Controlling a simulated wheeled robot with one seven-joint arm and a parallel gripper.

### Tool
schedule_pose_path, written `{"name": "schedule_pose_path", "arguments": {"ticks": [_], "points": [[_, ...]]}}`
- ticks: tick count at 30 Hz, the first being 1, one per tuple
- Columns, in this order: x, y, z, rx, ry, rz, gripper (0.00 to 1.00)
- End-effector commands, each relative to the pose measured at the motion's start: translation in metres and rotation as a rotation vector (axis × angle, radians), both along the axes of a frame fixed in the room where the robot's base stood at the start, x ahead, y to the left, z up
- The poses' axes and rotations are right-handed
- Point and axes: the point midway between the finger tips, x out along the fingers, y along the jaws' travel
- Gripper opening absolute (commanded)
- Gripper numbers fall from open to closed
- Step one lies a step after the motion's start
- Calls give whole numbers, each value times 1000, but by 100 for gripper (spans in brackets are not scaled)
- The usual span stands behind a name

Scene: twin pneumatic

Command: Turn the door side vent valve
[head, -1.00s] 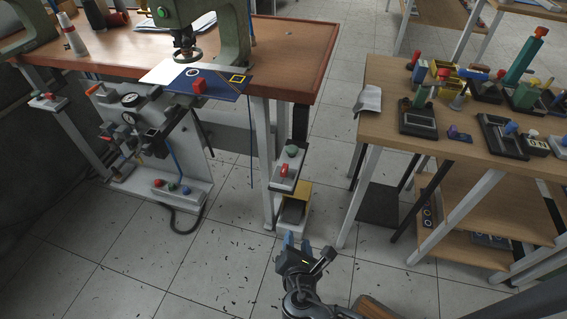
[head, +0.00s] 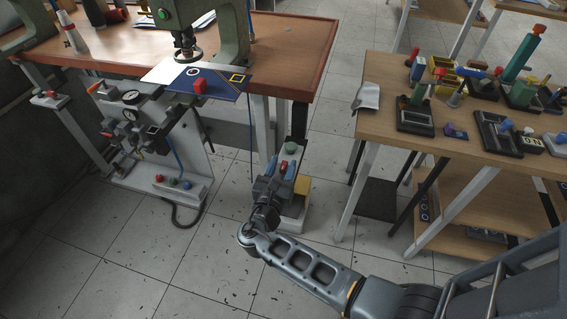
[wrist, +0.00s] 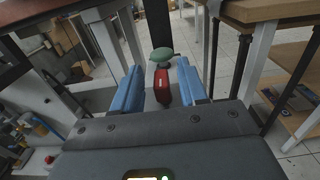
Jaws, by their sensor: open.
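A red valve handle (wrist: 161,88) and a green mushroom-shaped knob (wrist: 162,55) sit on a small light panel by the bench's right front leg. In the head view the green knob (head: 290,148) shows just beyond my gripper (head: 280,168), and the red handle (head: 282,164) shows partly between its blue fingers. In the wrist view my gripper (wrist: 160,82) is open, with one blue finger on each side of the red handle and a visible gap on both sides. I cannot tell how deep the handle reaches between the fingers.
A similar panel with a red knob (head: 50,94) is by the left leg. A gauge manifold (head: 130,115) and a floor-level box with buttons (head: 172,183) stand below the bench (head: 285,40). A second table (head: 380,120) with parts is at right.

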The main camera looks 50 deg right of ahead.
Motion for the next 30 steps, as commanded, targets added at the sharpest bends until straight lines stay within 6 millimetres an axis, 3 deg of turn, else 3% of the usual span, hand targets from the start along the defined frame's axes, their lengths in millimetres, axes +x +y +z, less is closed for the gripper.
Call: {"name": "schedule_pose_path", "arguments": {"ticks": [12, 25, 30], "points": [[3, -10, -1, 1, -1, 0, 43], [3, -9, -1, 1, -1, 0, 1], [3, -9, -1, 1, -1, 1, 0]]}}
